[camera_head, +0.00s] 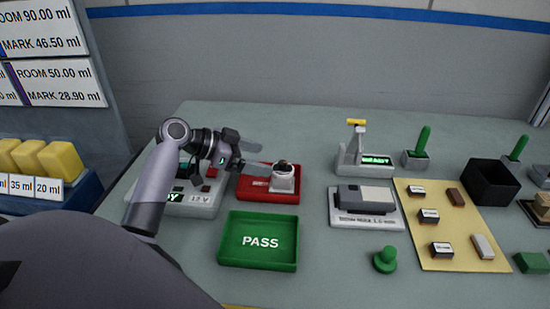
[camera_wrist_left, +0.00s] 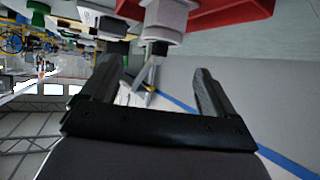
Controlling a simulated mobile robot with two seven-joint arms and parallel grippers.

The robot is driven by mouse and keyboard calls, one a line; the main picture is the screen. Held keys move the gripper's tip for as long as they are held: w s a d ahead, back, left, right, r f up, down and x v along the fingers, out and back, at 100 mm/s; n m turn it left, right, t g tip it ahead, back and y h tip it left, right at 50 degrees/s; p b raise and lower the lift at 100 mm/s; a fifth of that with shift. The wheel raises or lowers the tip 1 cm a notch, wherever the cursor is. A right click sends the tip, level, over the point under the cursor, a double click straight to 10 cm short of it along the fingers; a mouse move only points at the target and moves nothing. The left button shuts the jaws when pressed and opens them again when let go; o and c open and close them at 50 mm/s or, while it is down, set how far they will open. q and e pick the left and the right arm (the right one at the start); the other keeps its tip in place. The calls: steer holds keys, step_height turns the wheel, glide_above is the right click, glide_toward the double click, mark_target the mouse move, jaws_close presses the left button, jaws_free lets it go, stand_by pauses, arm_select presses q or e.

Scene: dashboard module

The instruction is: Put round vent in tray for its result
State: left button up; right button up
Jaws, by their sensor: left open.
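The round vent (camera_head: 283,178), a white squat piece with a dark top, stands on the right part of the red tray (camera_head: 252,195). The red tray's label is mostly hidden. My left gripper (camera_head: 262,160) is open just up and left of the vent, with nothing between its fingers. In the left wrist view, the vent (camera_wrist_left: 165,18) shows with its dark end beyond the open fingertips, against the red tray (camera_wrist_left: 235,10). The green tray (camera_head: 230,253) marked PASS lies in front of the red one and is empty. My right gripper is not in view.
A grey tester (camera_head: 205,207) marked 12 V sits left of the trays, partly behind my left arm. To the right are a grey device on a white plate (camera_head: 368,220), a green knob (camera_head: 385,261) and a yellow mat (camera_head: 468,252) with several small blocks.

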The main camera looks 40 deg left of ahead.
arm_select(q)
steer(key=shift+v, duration=1.4)
